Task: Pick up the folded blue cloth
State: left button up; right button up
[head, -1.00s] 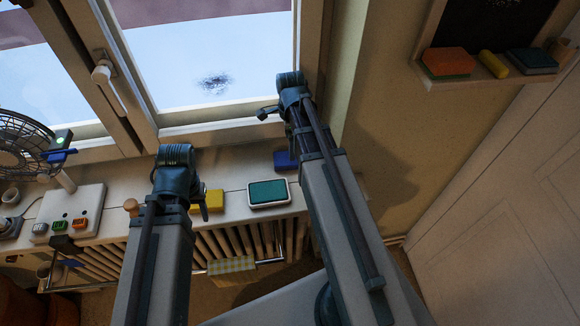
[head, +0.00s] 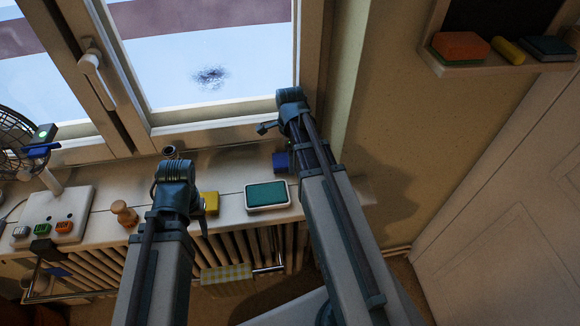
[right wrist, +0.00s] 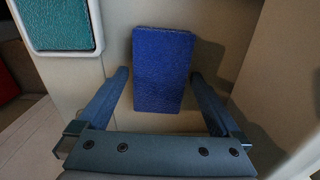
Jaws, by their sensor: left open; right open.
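The folded blue cloth (head: 281,162) lies on the windowsill below the window, partly hidden by my right arm in the head view. In the right wrist view the cloth (right wrist: 162,68) is a dark blue rectangle ahead of and between the fingers of my right gripper (right wrist: 160,92). The fingers are open, with a gap on each side of the cloth. My right gripper is mostly hidden behind its arm in the head view. My left gripper (head: 203,222) is open above the sill's front edge, away from the cloth, and mostly hidden by its own arm.
A green pad in a white tray (head: 267,208) lies left of the cloth. A yellow block (head: 210,202), a wooden knob (head: 124,213), a button panel (head: 58,207) and a fan (head: 20,145) stand further left. A checked cloth (head: 227,276) hangs below. A wall borders the right.

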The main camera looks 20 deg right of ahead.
jog(key=c, duration=1.2)
jog(key=shift+o, duration=0.2)
jog(key=shift+r, duration=0.1)
jog(key=shift+r+p, duration=0.85)
jog(key=shift+p, duration=0.1)
notch_tip(320, 180, up, 2)
jog(key=shift+p, duration=1.05)
jog(key=a, duration=0.5)
jog(key=s+a, duration=0.1)
jog(key=a, duration=0.4)
jog(key=s+a+r+p, duration=0.1)
jog(key=a, duration=0.5)
jog(key=shift+r, duration=0.1)
